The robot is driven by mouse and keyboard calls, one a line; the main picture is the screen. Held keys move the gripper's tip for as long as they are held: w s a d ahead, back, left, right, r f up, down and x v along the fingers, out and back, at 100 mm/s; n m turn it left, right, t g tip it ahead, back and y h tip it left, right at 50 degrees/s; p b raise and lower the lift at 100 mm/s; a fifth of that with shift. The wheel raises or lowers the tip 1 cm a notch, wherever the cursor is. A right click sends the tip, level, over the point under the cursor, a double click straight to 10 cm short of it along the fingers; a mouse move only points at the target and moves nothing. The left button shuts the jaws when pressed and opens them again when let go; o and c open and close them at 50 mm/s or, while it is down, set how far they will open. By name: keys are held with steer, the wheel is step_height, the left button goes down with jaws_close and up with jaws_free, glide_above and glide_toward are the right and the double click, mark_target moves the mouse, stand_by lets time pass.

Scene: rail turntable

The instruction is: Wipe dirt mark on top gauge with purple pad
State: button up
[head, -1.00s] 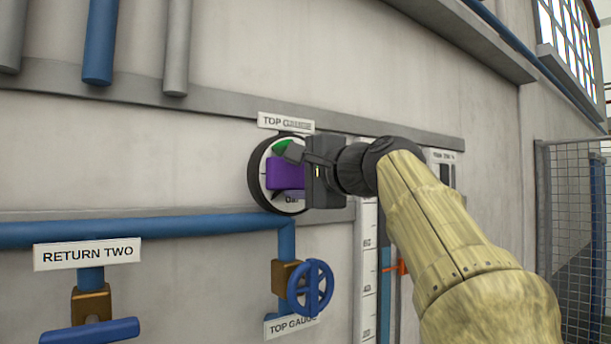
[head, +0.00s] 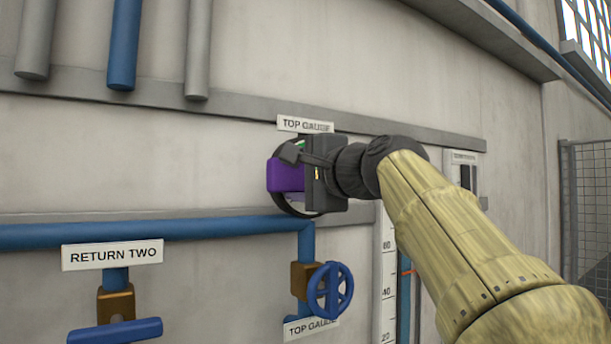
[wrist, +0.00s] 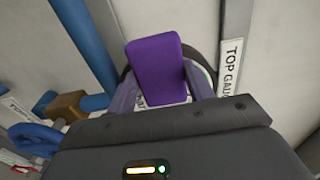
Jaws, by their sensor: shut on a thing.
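The purple pad (head: 285,176) is held in my gripper (head: 298,170), which is shut on it. In the wrist view the pad (wrist: 156,70) sits between the two fingers of my gripper (wrist: 163,92). The top gauge (head: 300,211) is a round dial with a dark rim on the wall, under a TOP GAUGE label (head: 305,124). The pad and gripper are in front of the gauge and cover most of its face. The gauge's rim and a bit of its face (wrist: 209,72) show in the wrist view. I see no dirt mark; whether the pad touches the face I cannot tell.
A blue pipe (head: 150,234) runs below the gauge to a blue handwheel valve (head: 330,290) with a second TOP GAUGE label. A RETURN TWO label (head: 112,254) is at the lower left. A white scale (head: 386,290) stands right of the valve. A mesh fence (head: 590,200) is at the right.

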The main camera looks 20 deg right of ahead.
steer(key=shift+r, duration=0.1)
steer(key=shift+r+p, duration=0.55)
steer(key=shift+r, duration=0.15)
steer(key=shift+w+d, duration=0.1)
steer(key=shift+w+d, duration=0.25)
steer(key=shift+d, duration=0.55)
steer(key=shift+w+d, duration=0.25)
steer(key=shift+d, duration=0.5)
steer(key=shift+w+d, duration=0.3)
steer(key=shift+d, duration=0.6)
steer(key=shift+w+d, duration=0.25)
steer(key=shift+d, duration=0.6)
